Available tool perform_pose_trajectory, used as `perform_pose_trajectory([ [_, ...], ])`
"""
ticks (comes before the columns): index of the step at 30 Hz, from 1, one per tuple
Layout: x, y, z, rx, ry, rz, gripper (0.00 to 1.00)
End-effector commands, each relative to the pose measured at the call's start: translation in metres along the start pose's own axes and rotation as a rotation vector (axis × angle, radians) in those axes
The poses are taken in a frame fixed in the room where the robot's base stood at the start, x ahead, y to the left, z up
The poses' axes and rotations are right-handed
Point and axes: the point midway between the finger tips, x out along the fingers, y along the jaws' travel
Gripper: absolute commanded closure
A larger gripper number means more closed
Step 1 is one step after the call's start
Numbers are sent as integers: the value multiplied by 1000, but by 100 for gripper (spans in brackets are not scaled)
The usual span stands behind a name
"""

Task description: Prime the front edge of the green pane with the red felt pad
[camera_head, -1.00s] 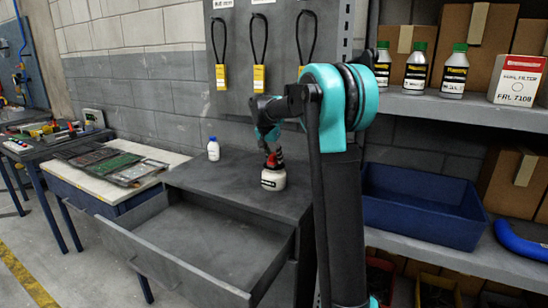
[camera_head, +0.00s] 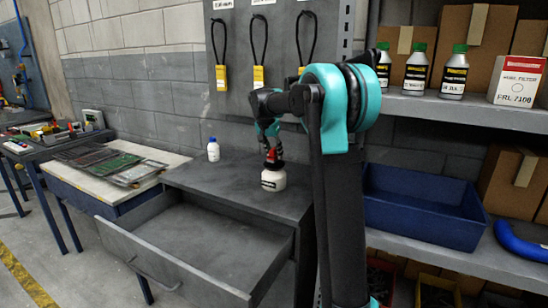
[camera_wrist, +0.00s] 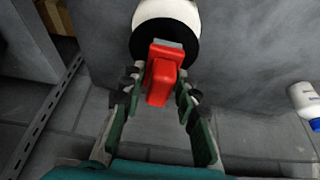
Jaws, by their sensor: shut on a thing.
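My gripper (camera_wrist: 158,95) is shut on the red felt pad (camera_wrist: 160,82), a red block with a grey end between the fingers in the wrist view. The grey end overlaps the black top of a white jar (camera_wrist: 168,12); I cannot tell whether it touches. In the head view my gripper (camera_head: 272,158) is right above this white jar (camera_head: 273,180) on the grey cabinet top. The green pane (camera_head: 116,166) lies flat among darker panes on the white-topped table at the left, well away from my gripper.
A white bottle with a blue cap (camera_head: 213,150) stands left of the jar. The cabinet's drawer (camera_head: 190,250) is pulled open and looks empty. A blue bin (camera_head: 425,205) sits on the right shelf. Grey panes (camera_head: 140,172) lie beside the green one.

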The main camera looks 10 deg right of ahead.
Motion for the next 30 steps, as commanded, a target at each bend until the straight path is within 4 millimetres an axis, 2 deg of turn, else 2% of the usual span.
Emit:
perform_pose_trajectory([
  [18, -39, 0, -16, 0, 0, 0, 93],
  [30, -41, 0, -17, 0, 0, 0, 93],
])
